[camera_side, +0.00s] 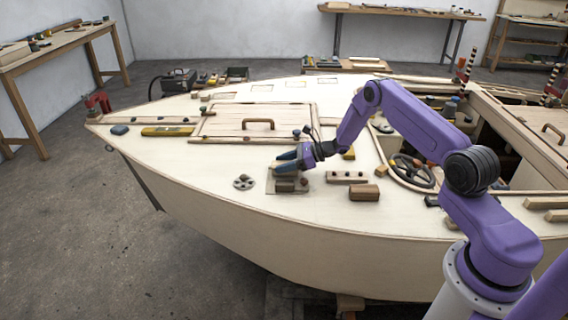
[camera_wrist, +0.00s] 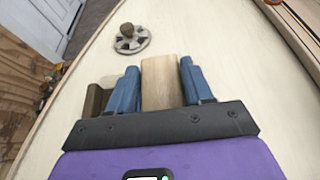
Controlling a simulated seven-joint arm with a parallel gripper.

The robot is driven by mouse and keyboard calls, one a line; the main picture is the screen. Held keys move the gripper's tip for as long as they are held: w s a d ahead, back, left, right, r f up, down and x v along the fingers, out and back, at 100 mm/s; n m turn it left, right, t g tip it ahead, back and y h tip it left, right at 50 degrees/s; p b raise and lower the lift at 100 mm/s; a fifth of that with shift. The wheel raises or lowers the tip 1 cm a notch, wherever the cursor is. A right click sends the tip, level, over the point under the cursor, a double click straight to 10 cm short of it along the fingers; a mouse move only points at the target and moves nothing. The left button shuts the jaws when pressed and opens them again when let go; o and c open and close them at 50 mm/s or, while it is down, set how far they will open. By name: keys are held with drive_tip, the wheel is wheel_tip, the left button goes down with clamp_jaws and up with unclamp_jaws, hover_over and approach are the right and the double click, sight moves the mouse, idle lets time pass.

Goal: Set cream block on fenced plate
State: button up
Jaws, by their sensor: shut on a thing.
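The cream block (camera_wrist: 162,82) shows in the wrist view between the two blue fingers of my gripper (camera_wrist: 160,84), which is shut on it. In the side view my gripper (camera_side: 284,161) is over the fenced plate (camera_side: 272,187), a flat grey-brown plate on the hull deck with darker raised pieces on it. The block is mostly hidden by the fingers there, and I cannot tell whether it touches the plate. A brown piece (camera_wrist: 95,100) shows just left of the left finger in the wrist view; the plate itself is largely hidden there.
A round grey disc with holes (camera_side: 244,182) lies left of the plate; it also shows in the wrist view (camera_wrist: 131,40). A drilled wooden strip (camera_side: 347,177) and a brown block (camera_side: 364,193) lie to the right. A handled hatch (camera_side: 257,122) is behind. The deck in front is clear.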

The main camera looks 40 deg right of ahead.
drive_tip(key=shift+f, duration=0.35)
idle(0.3)
drive_tip(key=o, duration=1.5)
drive_tip(key=shift+r, duration=3.5)
